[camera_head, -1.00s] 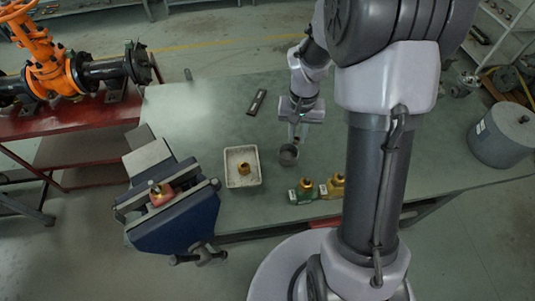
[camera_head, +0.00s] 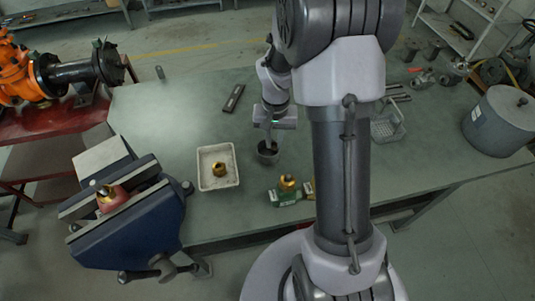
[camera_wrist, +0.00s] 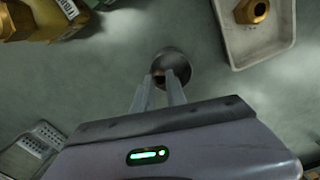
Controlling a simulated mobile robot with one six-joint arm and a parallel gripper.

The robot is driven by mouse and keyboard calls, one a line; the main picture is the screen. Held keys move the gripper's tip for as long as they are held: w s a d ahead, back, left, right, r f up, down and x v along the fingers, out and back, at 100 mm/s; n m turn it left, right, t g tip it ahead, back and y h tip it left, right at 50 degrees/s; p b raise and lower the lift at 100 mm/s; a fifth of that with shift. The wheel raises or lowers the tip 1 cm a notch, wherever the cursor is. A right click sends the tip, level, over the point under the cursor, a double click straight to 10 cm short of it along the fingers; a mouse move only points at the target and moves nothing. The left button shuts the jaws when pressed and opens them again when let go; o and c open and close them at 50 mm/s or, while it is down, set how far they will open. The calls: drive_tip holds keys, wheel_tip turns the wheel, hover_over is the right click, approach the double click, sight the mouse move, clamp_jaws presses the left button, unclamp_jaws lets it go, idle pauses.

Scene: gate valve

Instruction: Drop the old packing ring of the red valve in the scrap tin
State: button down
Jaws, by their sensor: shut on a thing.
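The red valve (camera_head: 110,198) is clamped in the blue vise (camera_head: 150,215) at the left of the bench. The scrap tin, a small round dark grey cup (camera_head: 268,152), stands near the middle of the bench; it also shows in the wrist view (camera_wrist: 183,66). My gripper (camera_head: 270,143) points down at the tin's mouth, and in the wrist view its fingertips (camera_wrist: 162,77) overlap the tin's opening. The fingers are shut on a small brownish thing (camera_wrist: 158,77), probably the old packing ring, mostly hidden. I cannot tell how deep the tips are.
A white tray (camera_head: 203,183) with a brass nut (camera_head: 219,169) stands left of the tin. A wire basket (camera_head: 399,133) and a grey drum (camera_head: 500,122) are at the right.

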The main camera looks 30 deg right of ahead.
drive_tip(key=c, duration=1.3)
unclamp_jaws()
wheel_tip(320, 180, up, 18)
drive_tip(key=p, duration=0.7)
drive_tip(key=shift+f, duration=0.25)
drive_tip(key=s+a+r+t+b, duration=0.1)
drive_tip(key=s+a+r+t, duration=0.1)
drive_tip(key=s+a, duration=0.3)
drive_tip(key=s+a+r+n+t+y+b, duration=0.1)
drive_tip(key=s+a+r+t, duration=0.1)
drive_tip(key=s+a, duration=0.3)
drive_tip(key=s+a+r+t+y+b, duration=0.1)
drive_tip(key=s+a+r, duration=0.3)
drive_tip(key=s+a, duration=0.2)
drive_tip(key=shift+s+a+r+n+t, duration=0.1)
drive_tip(key=shift+s+r+n+t, duration=0.3)
drive_tip(key=shift+s, duration=0.2)
